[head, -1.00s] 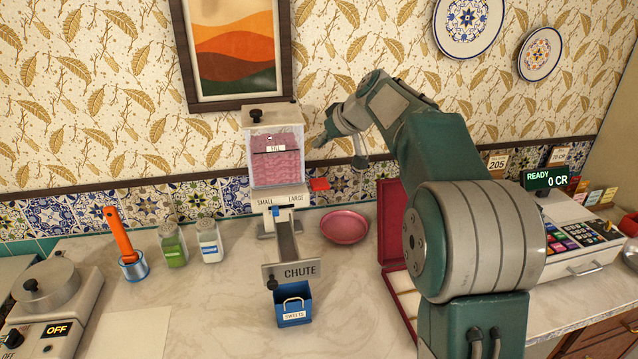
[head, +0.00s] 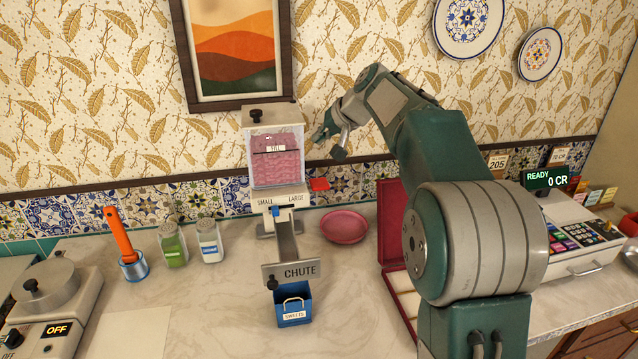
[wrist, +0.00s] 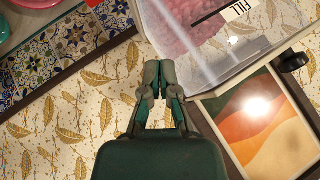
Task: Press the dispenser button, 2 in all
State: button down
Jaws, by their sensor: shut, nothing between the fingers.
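The dispenser (head: 277,165) stands against the wall with a clear hopper of pink sweets marked FILL. A blue slider (head: 275,211) sits under the SMALL and LARGE labels. A red tab (head: 319,184) sticks out at its right side; I cannot tell whether this is the button. Its chute (head: 288,240) slopes down to a blue SWEETS box (head: 293,306). My gripper (head: 318,138) is shut and empty, beside the hopper's upper right. In the wrist view, my gripper (wrist: 162,66) is near the hopper (wrist: 205,25), with a red piece (wrist: 94,3) at the top edge.
A pink bowl (head: 345,226) sits right of the dispenser, near an open dark red case (head: 393,225). Two jars (head: 174,245) and an orange-handled tool (head: 122,235) stand left. A till (head: 580,245) reads READY 0 CR. Counter left of the blue box is clear.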

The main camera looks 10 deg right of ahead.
aim_at(320, 183)
jog(key=shift+f, duration=0.15)
jog(key=shift+f, duration=4.25)
jog(key=shift+f, duration=0.15)
jog(key=shift+f, duration=0.2)
jog(key=shift+f, duration=1.35)
jog(key=shift+r, duration=1.8)
jog(key=shift+r, duration=2.5)
